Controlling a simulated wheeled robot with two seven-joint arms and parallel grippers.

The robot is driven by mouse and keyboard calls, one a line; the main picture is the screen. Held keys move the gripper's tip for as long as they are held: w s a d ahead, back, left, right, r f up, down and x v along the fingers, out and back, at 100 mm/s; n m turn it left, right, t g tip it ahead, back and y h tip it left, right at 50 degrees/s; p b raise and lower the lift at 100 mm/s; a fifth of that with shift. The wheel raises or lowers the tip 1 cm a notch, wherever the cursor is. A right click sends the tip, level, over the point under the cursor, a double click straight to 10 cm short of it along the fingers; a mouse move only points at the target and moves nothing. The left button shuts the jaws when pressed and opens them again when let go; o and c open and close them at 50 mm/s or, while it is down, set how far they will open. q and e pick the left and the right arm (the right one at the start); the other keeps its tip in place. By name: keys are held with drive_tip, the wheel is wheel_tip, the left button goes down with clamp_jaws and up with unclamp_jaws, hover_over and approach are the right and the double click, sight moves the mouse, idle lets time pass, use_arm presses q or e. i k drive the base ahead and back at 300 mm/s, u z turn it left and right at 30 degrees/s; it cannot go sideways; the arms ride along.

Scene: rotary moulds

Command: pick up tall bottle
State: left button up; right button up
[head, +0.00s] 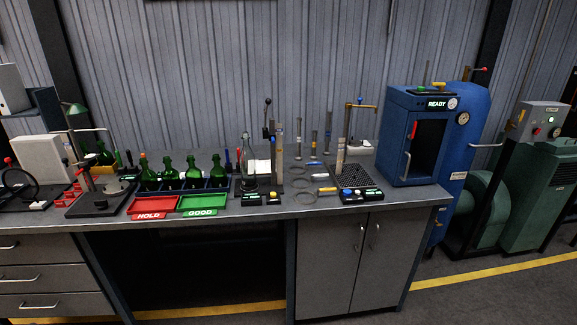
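Several green bottles stand upright in a dark blue rack on the workbench, left of centre; the leftmost is a green bottle (144,171) and the rightmost is another green bottle (216,171). A clear glass bottle (247,172) stands upright at a dark fixture with a vertical post, right of the rack. It looks taller than the rack bottles. More dark green glass (104,154) shows farther back on the left, partly hidden. I cannot tell for sure which one is the tall bottle. Neither of my grippers is in view.
A red HOLD tray (153,216) and a green GOOD tray (203,211) lie at the front of the workbench (310,208). A blue READY cabinet (394,140) stands at the right end. Slim cylinders and a perforated-base stand (370,177) occupy the middle right.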

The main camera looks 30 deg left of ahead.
sight(247, 156)
drive_tip(key=u, duration=0.05)
drive_tip(key=i, duration=1)
drive_tip(key=u, duration=0.5)
